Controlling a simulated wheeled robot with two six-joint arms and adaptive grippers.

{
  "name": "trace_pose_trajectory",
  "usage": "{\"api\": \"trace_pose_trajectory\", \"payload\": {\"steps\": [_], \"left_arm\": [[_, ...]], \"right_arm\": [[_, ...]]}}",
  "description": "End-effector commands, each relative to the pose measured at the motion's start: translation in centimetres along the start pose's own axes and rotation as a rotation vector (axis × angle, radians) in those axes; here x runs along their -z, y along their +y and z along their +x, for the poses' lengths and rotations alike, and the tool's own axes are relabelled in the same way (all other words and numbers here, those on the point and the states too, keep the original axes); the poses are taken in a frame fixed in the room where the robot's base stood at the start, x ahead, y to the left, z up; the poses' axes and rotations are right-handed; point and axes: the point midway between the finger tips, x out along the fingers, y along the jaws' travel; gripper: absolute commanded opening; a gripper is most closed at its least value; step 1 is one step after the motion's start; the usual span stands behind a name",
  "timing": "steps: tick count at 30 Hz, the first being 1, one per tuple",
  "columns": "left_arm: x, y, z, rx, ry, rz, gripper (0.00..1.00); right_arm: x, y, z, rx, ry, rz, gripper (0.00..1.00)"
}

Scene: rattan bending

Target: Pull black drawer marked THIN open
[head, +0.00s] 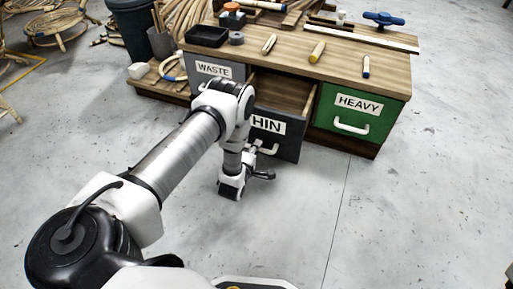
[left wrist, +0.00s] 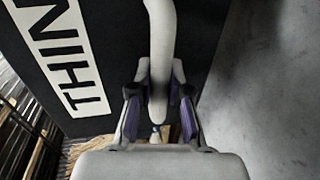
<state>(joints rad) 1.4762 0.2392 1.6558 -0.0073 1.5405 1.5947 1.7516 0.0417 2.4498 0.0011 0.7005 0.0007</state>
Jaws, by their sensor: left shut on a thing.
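The black drawer marked THIN (head: 290,143) stands out from the workbench front, and its open wooden inside shows behind the front panel. The first letter of its label is hidden by my left arm in the head view. In the left wrist view its black front (left wrist: 110,40) and the full THIN label (left wrist: 62,55) show. My left gripper (head: 256,153) is at the drawer's pale handle (head: 268,149). In the left wrist view the gripper (left wrist: 160,100) has its two fingers closed on either side of the handle bar (left wrist: 162,45). My right gripper is not in view.
A grey WASTE drawer (head: 213,69) is left of the THIN drawer and a green HEAVY drawer (head: 357,115) is right of it. Tools and a black tray (head: 207,36) lie on the bench top (head: 330,52). The grey floor (head: 400,220) in front is clear.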

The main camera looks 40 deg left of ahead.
Motion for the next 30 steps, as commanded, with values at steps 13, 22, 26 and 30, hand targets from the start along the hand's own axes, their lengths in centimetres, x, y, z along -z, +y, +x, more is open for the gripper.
{"api": "trace_pose_trajectory", "payload": {"steps": [13, 22, 26, 30], "left_arm": [[0.0, 0.0, 0.0, 0.0, 0.0, 0.0, 0.43], [0.0, -0.1, -2.7, 0.004, 0.0, 0.0, 0.43], [0.0, -0.1, -6.1, 0.006, 0.0, 0.0, 0.43], [0.0, -0.2, -9.6, 0.006, 0.0, 0.0, 0.43]], "right_arm": [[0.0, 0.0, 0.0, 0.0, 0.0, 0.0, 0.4], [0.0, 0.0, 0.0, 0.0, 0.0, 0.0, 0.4], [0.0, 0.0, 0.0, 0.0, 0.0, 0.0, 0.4], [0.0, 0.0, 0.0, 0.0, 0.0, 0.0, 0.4]]}}
